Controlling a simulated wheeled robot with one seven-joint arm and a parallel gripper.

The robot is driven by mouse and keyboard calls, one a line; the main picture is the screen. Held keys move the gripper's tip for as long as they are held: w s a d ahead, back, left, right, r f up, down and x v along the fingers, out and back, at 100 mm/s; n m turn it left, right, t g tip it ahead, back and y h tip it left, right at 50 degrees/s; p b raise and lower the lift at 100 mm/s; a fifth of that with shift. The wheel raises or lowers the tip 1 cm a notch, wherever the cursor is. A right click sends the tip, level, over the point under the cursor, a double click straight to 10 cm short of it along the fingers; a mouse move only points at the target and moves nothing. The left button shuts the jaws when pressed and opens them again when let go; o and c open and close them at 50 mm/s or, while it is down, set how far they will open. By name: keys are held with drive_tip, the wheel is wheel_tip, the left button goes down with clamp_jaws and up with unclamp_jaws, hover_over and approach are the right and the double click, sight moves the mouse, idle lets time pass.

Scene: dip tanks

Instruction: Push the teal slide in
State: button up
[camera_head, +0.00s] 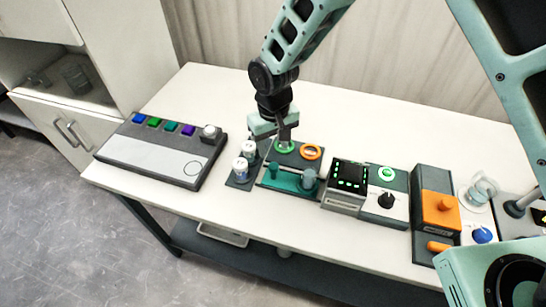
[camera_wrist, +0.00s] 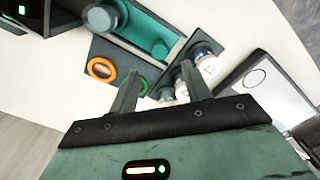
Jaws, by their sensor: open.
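The teal slide (camera_head: 287,180) lies along the front of a dark panel, with a teal knob at its left end and a greyer round knob at its right end. In the wrist view the teal slide (camera_wrist: 147,28) crosses the top, beyond my fingertips. My gripper (camera_head: 284,141) points down over the back of the same panel, above or beside the green ring (camera_head: 285,147). In the wrist view my gripper (camera_wrist: 160,72) has its fingers apart with nothing held between them. It appears clear of the slide. The exact height over the panel is hard to tell.
An orange ring (camera_head: 311,152) sits right of the green one. White labelled jars (camera_head: 241,167) stand close on the left. A grey button box (camera_head: 165,150) is further left. A black display unit (camera_head: 348,185), a dial box (camera_head: 384,200) and an orange-fronted box (camera_head: 437,215) stand right.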

sight(312, 171)
wheel_tip(312, 171, down, 7)
drive_tip(key=shift+f+p, duration=0.2)
drive_tip(key=shift+p, duration=0.75)
clamp_jaws()
drive_tip(key=s+d, duration=0.1)
drive_tip(key=d, duration=0.2)
drive_tip(key=s+d+b, duration=0.1)
drive_tip(key=d, duration=0.2)
drive_tip(key=s+d, duration=0.1)
drive_tip(key=d, duration=0.3)
drive_tip(key=shift+s, duration=0.3)
unclamp_jaws()
